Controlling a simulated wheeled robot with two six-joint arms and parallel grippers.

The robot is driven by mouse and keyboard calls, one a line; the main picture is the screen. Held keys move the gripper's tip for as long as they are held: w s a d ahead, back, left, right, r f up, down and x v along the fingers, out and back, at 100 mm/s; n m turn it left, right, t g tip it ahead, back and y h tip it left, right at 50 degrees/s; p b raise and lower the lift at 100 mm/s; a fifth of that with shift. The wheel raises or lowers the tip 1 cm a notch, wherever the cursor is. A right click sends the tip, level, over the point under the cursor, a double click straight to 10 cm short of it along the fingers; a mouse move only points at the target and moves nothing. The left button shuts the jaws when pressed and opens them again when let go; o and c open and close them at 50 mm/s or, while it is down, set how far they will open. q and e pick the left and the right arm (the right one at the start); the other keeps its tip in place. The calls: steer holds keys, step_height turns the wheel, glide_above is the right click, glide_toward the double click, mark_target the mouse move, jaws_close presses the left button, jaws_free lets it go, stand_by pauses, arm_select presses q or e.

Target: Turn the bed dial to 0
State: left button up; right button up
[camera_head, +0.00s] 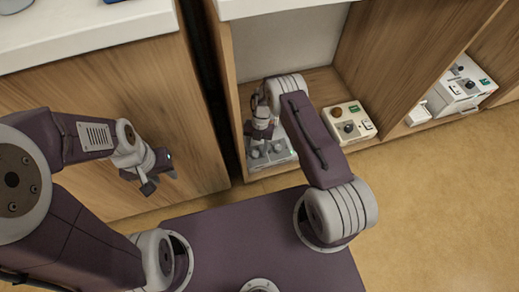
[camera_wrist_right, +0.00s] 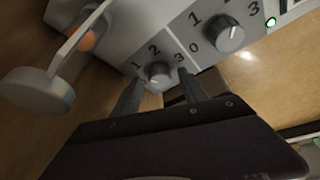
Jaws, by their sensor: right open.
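A grey control panel (camera_head: 283,155) with knobs sits low in the open wooden cubby. In the right wrist view the panel (camera_wrist_right: 125,25) shows two round dials with printed numbers. The nearer dial (camera_wrist_right: 158,73) has 1, 2, 3 and 0 around it; its pointer is hard to make out. The other dial (camera_wrist_right: 230,35) has a white mark toward its upper right. No label shows which is the bed dial. My right gripper (camera_wrist_right: 161,92) is open, its fingers on either side of the nearer dial; contact cannot be told. My left gripper (camera_head: 158,182) hangs empty, fingers apart, before the left cabinet.
A lever with a round grey end (camera_wrist_right: 38,90) and an orange part (camera_wrist_right: 87,40) stand beside the dials. A cream box (camera_head: 349,123) with knobs sits right of my right arm. Another white device (camera_head: 461,85) is farther right. Cubby walls flank my right gripper; open floor lies right.

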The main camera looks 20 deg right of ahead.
mark_target(256, 151)
step_height(256, 151, up, 5)
steer(key=p, duration=0.3)
steer(key=s+d+r+p, duration=0.6)
steer(key=s+d+p, duration=0.2)
steer(key=p, duration=0.4)
steer(key=shift+s, duration=0.25)
steer(key=shift+f, duration=0.1)
